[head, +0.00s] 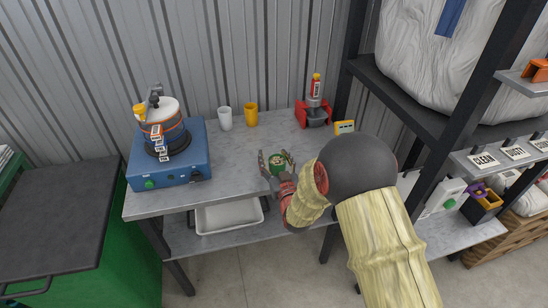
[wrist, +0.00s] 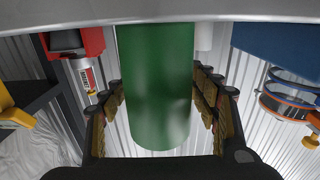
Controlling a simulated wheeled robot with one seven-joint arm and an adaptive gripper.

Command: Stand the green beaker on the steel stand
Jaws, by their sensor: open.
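The green beaker (head: 277,161) is at the front edge of the grey table, between the fingers of my gripper (head: 276,164). In the wrist view, which looks upside down, the beaker (wrist: 157,85) is a plain green cylinder between the two jointed fingers of my gripper (wrist: 160,105). The fingers are open, one on each side of it; I cannot tell whether either touches. A grey curved edge hides the beaker's end at the top of that view. I cannot make out for certain a separate steel stand.
A blue box (head: 168,158) carrying a lidded vessel stands at the table's left. A red device (head: 314,112) is at the back right. A white tray (head: 229,216) lies on the lower shelf. The grey tabletop (head: 225,165) is clear left of my gripper.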

